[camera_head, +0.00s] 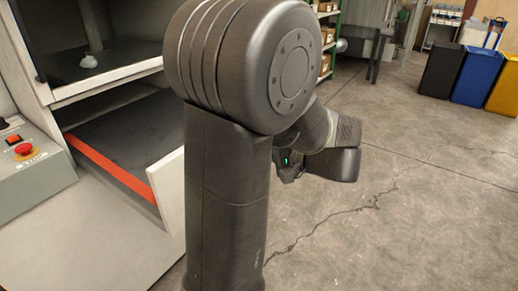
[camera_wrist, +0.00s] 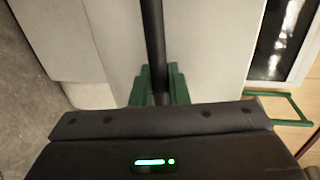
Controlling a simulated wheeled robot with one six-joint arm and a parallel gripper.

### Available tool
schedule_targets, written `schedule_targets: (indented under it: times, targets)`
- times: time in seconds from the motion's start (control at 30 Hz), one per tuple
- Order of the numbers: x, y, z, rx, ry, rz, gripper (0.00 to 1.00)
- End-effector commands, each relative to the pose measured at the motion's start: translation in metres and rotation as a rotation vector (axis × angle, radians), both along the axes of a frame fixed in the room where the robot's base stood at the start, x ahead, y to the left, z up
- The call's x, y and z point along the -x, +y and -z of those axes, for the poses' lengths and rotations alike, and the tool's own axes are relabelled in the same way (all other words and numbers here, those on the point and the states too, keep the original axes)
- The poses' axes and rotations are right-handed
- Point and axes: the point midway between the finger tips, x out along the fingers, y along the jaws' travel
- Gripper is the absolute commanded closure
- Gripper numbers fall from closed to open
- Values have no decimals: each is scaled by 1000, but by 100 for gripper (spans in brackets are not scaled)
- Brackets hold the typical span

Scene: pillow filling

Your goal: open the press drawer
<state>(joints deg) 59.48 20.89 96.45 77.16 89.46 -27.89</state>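The press drawer (camera_head: 140,145) is a dark flat tray with a red-orange strip (camera_head: 112,172) along its front edge. It sits in the lower opening of the pale press (camera_head: 100,230) at the left of the head view. My arm covers part of the press's right side. My gripper's dark body (camera_wrist: 160,145) fills the bottom of the wrist view, with a green light on it. A dark upright bar and green pieces stand centred above that body; whether they are my fingers is unclear. In the head view my gripper is to the right of the press, clear of the drawer, its fingers hidden.
A control panel (camera_head: 30,170) with a red button (camera_head: 24,149) adjoins the drawer at left. A dark plate (camera_head: 100,62) lies in the upper press opening. Concrete floor (camera_head: 400,215) is free at right. Black, blue and yellow bins and green shelving (camera_head: 330,40) stand behind.

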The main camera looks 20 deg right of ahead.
Motion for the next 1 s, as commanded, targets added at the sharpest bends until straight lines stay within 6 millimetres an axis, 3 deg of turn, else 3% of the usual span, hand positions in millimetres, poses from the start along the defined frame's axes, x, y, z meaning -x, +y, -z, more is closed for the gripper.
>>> schedule_targets:
  times: [0.03, 0.1, 0.53, 1.0]
  targets:
    - [0, 0, 1, 0, 2, -1, 78]
    - [0, 0, 0, 0, 0, 0, 68]
    - [8, -7, -3, 0, -1, 2, 68]
    - [80, -60, -22, -1, 1, 5, 68]
